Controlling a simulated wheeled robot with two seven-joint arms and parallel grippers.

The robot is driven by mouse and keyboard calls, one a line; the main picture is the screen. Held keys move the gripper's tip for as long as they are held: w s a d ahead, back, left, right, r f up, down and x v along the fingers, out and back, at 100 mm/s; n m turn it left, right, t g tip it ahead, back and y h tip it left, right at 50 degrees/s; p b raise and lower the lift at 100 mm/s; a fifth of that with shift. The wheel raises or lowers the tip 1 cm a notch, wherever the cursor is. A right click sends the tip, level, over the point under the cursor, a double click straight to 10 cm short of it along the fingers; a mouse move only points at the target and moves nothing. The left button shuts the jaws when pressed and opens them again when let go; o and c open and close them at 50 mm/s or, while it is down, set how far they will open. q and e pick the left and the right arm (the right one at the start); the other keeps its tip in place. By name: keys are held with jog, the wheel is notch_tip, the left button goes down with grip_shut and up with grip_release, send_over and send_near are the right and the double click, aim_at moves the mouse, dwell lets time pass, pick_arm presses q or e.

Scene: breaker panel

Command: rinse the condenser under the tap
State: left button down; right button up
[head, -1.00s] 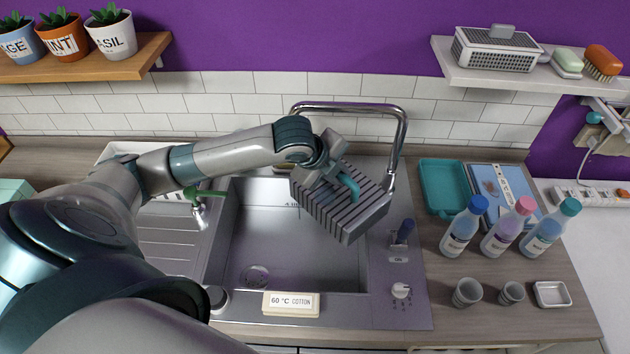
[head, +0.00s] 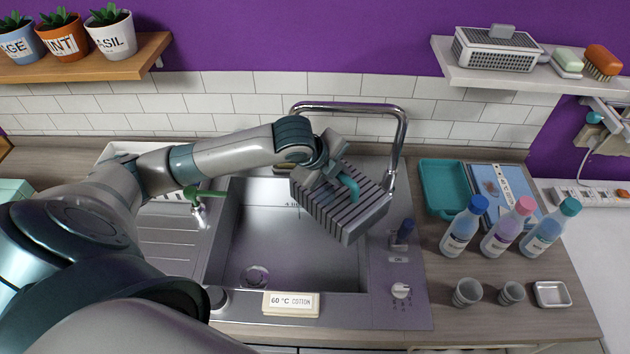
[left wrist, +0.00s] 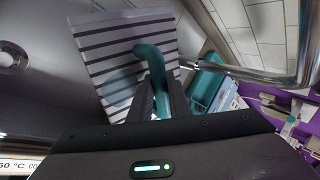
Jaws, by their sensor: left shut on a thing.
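The condenser (head: 335,207) is a grey block with dark slats and a teal handle, held tilted over the right part of the sink basin (head: 275,250). My left gripper (head: 340,178) is shut on its teal handle, which also shows in the left wrist view (left wrist: 152,65). The striped face of the condenser (left wrist: 110,50) fills the upper left of that view. The chrome tap (head: 400,140) arches behind and to the right of the condenser; its outlet is hard to make out. I cannot see any running water. My right gripper is not in view.
Several bottles, cups and a teal tray (head: 444,188) stand on the counter to the right. A "60 °C COTTON" sign (head: 291,304) is at the front edge.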

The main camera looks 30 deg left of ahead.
pick_arm(q)
jog(key=shift+d+r, duration=0.1)
jog(key=shift+r, duration=0.05)
jog(key=shift+s+d+r, duration=0.1)
jog(key=shift+d+r, duration=0.9)
jog(key=shift+d, duration=0.25)
jog(key=shift+s+d+r, duration=0.1)
jog(key=shift+d+r, duration=0.85)
jog(key=shift+d, duration=0.25)
